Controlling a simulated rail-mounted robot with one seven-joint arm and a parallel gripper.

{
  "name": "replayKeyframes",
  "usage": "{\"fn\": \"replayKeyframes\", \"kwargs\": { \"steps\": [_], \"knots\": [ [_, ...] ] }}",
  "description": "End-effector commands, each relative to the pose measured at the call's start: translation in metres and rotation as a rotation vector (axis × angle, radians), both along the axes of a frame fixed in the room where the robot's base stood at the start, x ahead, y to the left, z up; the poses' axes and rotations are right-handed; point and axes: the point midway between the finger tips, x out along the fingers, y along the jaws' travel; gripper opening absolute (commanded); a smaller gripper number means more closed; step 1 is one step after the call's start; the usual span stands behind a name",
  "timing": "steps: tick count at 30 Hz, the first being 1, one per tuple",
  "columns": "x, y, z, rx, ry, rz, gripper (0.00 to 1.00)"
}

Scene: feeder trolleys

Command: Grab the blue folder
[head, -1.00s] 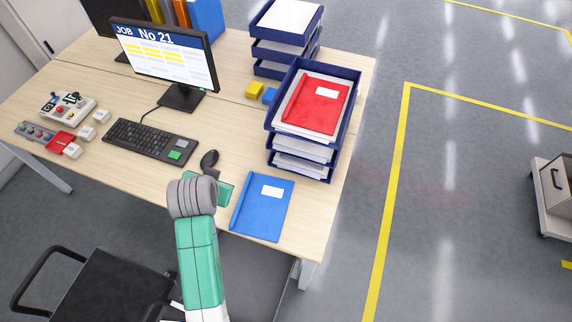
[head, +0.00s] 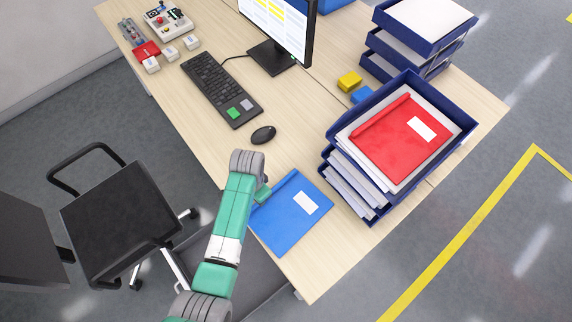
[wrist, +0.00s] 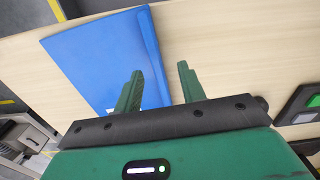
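The blue folder (head: 291,214) lies flat on the desk near its front edge, with a white label on its cover. In the wrist view the blue folder (wrist: 92,52) fills the upper left, its spine edge towards the right. My gripper (wrist: 160,76) is open, with two green fingers apart and nothing between them but bare desk and perhaps the folder's edge. The left finger overlaps the folder in the picture; the right one is over bare wood. In the head view my gripper (head: 262,194) is at the folder's left edge, partly hidden by my arm.
A stacked blue tray (head: 436,89) with a red folder (head: 390,140) stands right of the blue folder. A mouse (head: 263,134), keyboard (head: 222,88) and monitor (head: 280,30) are behind. A black chair (head: 120,215) stands at the front left.

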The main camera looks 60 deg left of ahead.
Motion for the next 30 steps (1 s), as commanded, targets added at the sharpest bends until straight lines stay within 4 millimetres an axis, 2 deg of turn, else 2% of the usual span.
{"fn": "replayKeyframes", "kwargs": {
  "steps": [1,6,14,21,30],
  "knots": [
    [-0.002,-0.004,-0.013,-0.004,0.004,0.000,0.40],
    [-0.002,-0.007,-0.038,-0.003,0.002,-0.001,0.40],
    [-0.002,-0.006,-0.041,-0.001,0.000,-0.001,0.40],
    [-0.002,-0.006,-0.041,-0.001,0.001,-0.001,0.00],
    [-0.001,-0.006,-0.040,0.000,0.000,-0.001,0.00]
  ]
}}
